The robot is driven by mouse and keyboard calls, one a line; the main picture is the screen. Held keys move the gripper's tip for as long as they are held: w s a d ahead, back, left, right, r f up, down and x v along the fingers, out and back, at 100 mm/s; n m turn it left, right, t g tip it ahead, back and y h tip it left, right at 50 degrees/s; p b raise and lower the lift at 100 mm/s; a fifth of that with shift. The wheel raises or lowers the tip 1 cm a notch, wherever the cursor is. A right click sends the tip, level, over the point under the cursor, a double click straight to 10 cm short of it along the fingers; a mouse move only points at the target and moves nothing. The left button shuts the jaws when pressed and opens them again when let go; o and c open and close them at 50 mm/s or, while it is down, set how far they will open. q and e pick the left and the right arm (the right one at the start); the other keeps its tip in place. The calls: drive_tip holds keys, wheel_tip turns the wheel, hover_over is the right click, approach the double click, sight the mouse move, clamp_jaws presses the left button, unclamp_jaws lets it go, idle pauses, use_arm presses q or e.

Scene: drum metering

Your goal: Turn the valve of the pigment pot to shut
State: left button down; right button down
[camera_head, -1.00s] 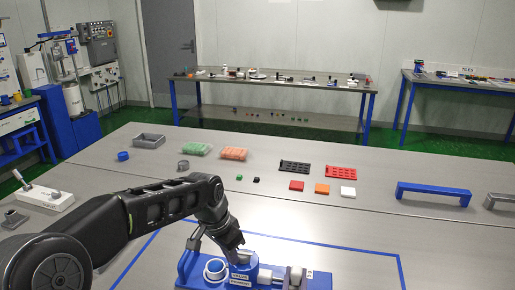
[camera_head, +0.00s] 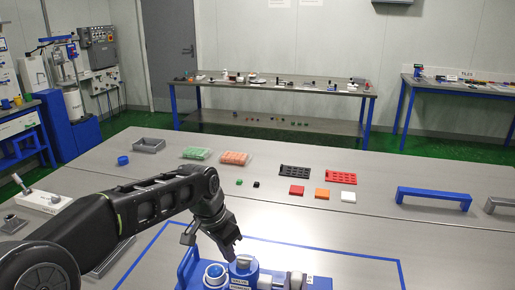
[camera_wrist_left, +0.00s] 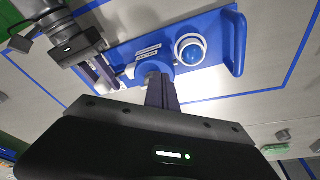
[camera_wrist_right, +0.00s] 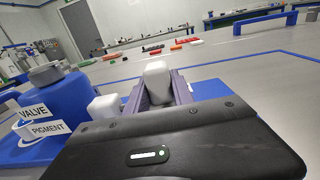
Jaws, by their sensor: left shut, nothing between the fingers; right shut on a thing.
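The blue pigment pot (camera_head: 243,276) stands on a blue base (camera_head: 190,268); its grey top shows, and the right wrist view shows it labelled VALVE and PIGMENT (camera_wrist_right: 52,100). My left gripper (camera_head: 232,252) is shut and empty, just above and beside the pot top in the head view; its fingers (camera_wrist_left: 160,92) hide part of the pot in the left wrist view. My right gripper (camera_wrist_right: 159,98) is shut on a white block (camera_wrist_right: 157,80) beside the pot. A second white piece (camera_wrist_right: 103,108) sits between this block and the pot. The valve's setting cannot be read.
A blue-domed button in a white ring (camera_head: 215,273) is on the base left of the pot. A blue handle bar (camera_wrist_left: 236,45) rises at the base's end. Trays and coloured blocks (camera_head: 297,190) lie further back. A blue bridge (camera_head: 433,195) stands at the right.

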use_arm(q)
wheel_tip(320, 180, up, 3)
drive_tip(key=shift+f, duration=0.2)
use_arm(e)
drive_tip(key=c, duration=1)
unclamp_jaws()
drive_tip(key=shift+s, duration=0.1)
drive_tip(key=s, duration=0.3)
drive_tip(key=s+a, duration=0.1)
drive_tip(key=s, duration=0.3)
drive_tip(key=s+a, duration=0.1)
drive_tip(key=s, duration=0.2)
drive_tip(key=shift+s+a, duration=0.15)
drive_tip(key=shift+s, duration=0.65)
